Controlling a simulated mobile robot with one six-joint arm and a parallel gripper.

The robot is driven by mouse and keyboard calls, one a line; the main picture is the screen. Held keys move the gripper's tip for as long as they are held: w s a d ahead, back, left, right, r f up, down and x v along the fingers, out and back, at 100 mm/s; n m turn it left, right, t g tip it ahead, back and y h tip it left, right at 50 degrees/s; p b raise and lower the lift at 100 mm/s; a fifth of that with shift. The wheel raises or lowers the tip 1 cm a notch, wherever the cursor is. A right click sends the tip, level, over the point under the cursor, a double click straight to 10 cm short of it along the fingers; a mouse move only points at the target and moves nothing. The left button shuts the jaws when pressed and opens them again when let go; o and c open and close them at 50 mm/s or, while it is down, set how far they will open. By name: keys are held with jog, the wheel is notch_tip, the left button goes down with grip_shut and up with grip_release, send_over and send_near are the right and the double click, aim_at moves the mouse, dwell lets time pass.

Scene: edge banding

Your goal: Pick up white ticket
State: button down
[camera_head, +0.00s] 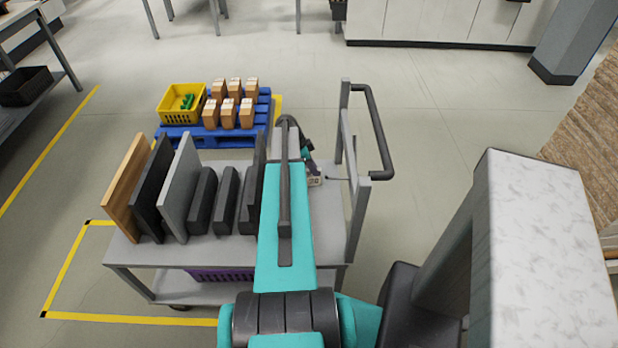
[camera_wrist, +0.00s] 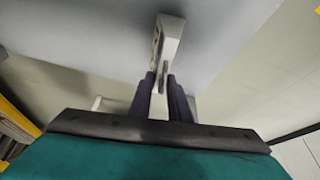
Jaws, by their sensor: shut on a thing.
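The white ticket (camera_wrist: 170,38) is a small pale block with dark markings on one side, in the upper middle of the wrist view. My gripper (camera_wrist: 163,76) is shut on its near end, with one dark finger on each side. In the head view the ticket (camera_head: 315,182) shows as a small pale piece at the right part of the grey cart top, just below my gripper (camera_head: 313,172). My arm hides part of the cart there. I cannot tell whether the ticket touches the cart top.
The grey cart (camera_head: 190,252) carries several upright panels (camera_head: 127,187) and dark blocks left of my arm. Its handle (camera_head: 378,135) rises at the right. A blue pallet (camera_head: 178,137) behind holds a yellow crate (camera_head: 169,114) and several brown boxes (camera_head: 229,113). Open floor lies right of the cart.

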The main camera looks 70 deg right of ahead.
jog(key=shift+r+b, duration=1.1)
jog(key=shift+r, duration=3.9)
